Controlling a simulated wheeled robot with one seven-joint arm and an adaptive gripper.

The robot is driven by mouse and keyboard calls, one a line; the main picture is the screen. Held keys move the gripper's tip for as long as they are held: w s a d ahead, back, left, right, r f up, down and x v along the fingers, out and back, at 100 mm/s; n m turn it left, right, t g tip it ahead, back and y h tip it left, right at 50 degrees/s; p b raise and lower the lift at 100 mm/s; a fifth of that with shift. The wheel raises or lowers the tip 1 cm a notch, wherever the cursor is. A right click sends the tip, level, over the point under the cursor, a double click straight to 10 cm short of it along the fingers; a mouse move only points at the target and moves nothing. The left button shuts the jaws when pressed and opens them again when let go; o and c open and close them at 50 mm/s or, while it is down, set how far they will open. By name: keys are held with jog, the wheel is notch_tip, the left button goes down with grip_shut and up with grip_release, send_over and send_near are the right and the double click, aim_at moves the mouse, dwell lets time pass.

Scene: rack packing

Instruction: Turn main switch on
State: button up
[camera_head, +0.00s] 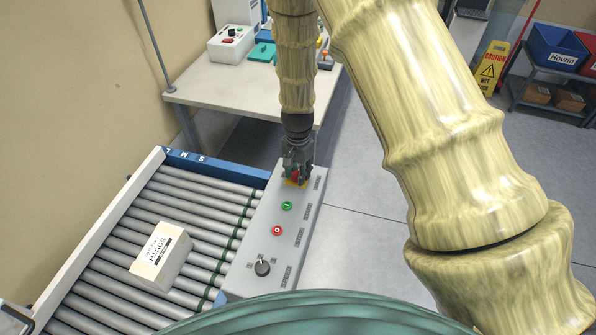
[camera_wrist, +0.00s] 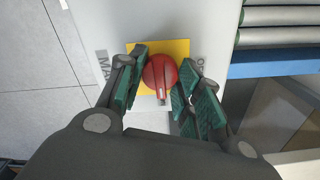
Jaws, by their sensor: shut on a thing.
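The main switch is a red rotary knob (camera_wrist: 160,74) on a yellow square plate (camera_wrist: 177,47), at the far end of a grey control panel (camera_head: 262,215). In the head view the knob (camera_head: 295,175) is mostly hidden by my gripper (camera_head: 297,172), which reaches down onto it. In the wrist view my gripper (camera_wrist: 162,72) has its green-padded fingers on both sides of the knob and is shut on it. The ridge of the knob points nearly up and down in that view, slightly tilted. The panel lettering is partly covered.
The panel also carries a green button (camera_head: 287,206), a red button (camera_head: 277,230) and a black selector knob (camera_head: 263,268). A roller conveyor (camera_head: 190,197) with a white carton (camera_head: 160,255) lies to the left. A table (camera_head: 232,92) with devices stands behind.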

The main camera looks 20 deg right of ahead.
aim_at(298, 172)
jog(key=shift+m, duration=0.3)
jog(key=o, duration=1.1)
jog(key=shift+c, duration=0.2)
jog(key=shift+r, duration=0.1)
notch_tip(298, 172, up, 12)
jog(key=shift+d, duration=0.1)
dwell(0.3)
